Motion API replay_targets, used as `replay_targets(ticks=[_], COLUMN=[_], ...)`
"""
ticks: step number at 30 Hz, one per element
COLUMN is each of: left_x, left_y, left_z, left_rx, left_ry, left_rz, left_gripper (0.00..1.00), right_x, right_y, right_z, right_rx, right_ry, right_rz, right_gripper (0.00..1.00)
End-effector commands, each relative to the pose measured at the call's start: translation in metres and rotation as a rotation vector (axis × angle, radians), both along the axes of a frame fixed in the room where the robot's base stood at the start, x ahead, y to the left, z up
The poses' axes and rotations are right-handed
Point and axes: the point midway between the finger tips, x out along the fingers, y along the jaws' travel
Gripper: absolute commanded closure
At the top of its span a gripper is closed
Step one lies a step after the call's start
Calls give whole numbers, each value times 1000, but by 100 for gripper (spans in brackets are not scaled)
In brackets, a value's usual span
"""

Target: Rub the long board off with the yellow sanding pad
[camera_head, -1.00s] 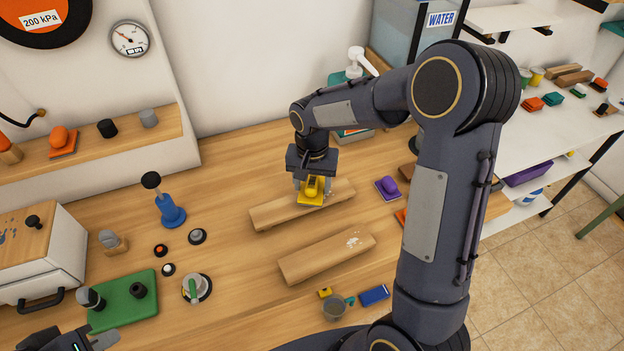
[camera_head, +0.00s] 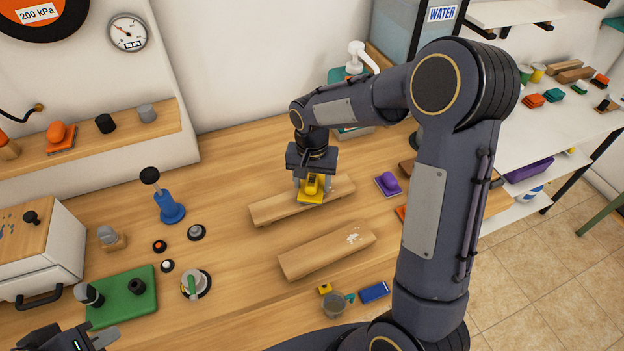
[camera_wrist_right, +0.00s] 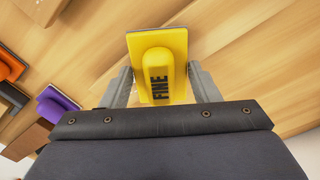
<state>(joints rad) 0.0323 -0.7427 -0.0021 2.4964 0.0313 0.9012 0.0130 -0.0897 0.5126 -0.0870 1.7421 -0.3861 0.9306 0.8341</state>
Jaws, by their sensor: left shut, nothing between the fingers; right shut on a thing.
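The yellow sanding pad (camera_head: 312,187), marked FINE, is in my right gripper (camera_head: 312,190). The right wrist view shows the pad (camera_wrist_right: 158,65) with a finger on each side of its knob. The pad is over the far wooden board (camera_head: 275,209), right of its middle, and appears to rest on it. The pad and gripper hide part of that board. A second, thicker-looking board (camera_head: 315,258) lies nearer, with whitish marks toward its right end. The far board looks slightly longer. My left gripper (camera_head: 108,337) is shut and empty at the lower left, by the green mat.
A purple pad (camera_head: 388,184) lies right of the far board. A small cup (camera_head: 334,303), a blue block (camera_head: 374,292) and a small yellow item lie in front of the near board. Table between boards is clear.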

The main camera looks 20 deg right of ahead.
Motion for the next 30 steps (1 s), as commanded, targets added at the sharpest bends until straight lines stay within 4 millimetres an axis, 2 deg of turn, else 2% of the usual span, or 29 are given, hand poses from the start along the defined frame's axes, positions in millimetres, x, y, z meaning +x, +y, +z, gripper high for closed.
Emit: replay_targets(ticks=[23, 30], left_x=[0, 0], left_y=[0, 0], left_z=[-11, -10], left_rx=[0, 0], left_ry=[0, 0], left_rz=[0, 0], left_gripper=[100, 100], right_x=[0, 0], right_y=[0, -12], right_z=[-14, -13], right_rx=[0, 0], right_ry=[0, 0], right_rz=[0, -1], right_gripper=[70, 70])
